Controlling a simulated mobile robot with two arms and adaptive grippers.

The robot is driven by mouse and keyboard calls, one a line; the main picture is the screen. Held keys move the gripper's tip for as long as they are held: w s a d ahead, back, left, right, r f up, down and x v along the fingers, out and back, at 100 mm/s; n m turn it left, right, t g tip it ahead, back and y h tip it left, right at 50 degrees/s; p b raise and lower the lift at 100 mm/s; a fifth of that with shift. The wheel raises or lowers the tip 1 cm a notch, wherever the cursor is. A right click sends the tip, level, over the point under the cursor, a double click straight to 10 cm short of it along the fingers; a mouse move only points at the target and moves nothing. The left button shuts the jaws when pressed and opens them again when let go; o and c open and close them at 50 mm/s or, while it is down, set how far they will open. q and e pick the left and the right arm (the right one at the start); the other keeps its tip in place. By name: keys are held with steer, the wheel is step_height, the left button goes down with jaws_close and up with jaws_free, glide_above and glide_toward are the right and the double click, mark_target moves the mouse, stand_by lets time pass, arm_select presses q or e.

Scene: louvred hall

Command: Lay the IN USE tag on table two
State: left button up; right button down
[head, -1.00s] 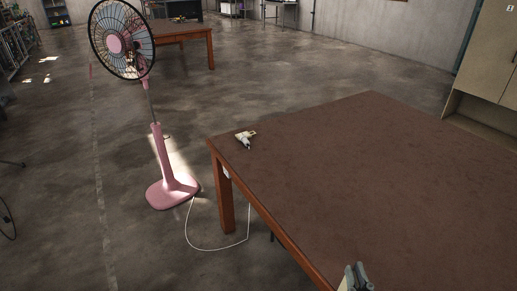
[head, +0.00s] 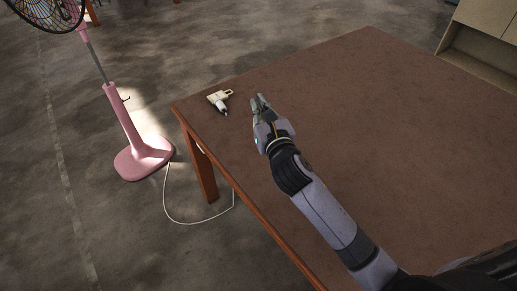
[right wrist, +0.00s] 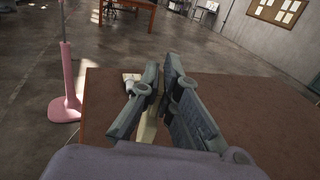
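My right gripper (head: 260,102) is over the brown-topped table (head: 370,130), near its far left corner. In the right wrist view its two grey-green fingers (right wrist: 160,82) are close together, with a thin pale yellow strip (right wrist: 149,127) between them. This looks like the IN USE tag seen edge-on; no lettering shows, and the fingers hide most of it. I cannot read a number on the table. My left gripper is out of view.
A pink standing fan (head: 143,155) with a white cord (head: 180,221) stands on the floor left of the table. Most of the tabletop is bare.

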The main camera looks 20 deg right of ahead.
steer(key=w+d+r+h+b, duration=0.1)
steer(key=w+d+r, duration=0.25)
steer(key=w, duration=0.55)
step_height(320, 180, down, 19)
steer(key=b, duration=0.4)
steer(key=shift+w+a+r+m+b, duration=0.15)
steer(key=shift+a+r+m+b, duration=0.05)
steer(key=shift+a+m+b, duration=0.15)
steer(key=shift+d, duration=0.1)
steer(key=shift+f, duration=0.2)
steer(key=c, duration=1.8)
jaws_free()
steer(key=shift+r, duration=0.1)
steer(key=s, duration=1.2)
steer(key=shift+a+r, duration=0.15)
steer(key=shift+a, duration=0.2)
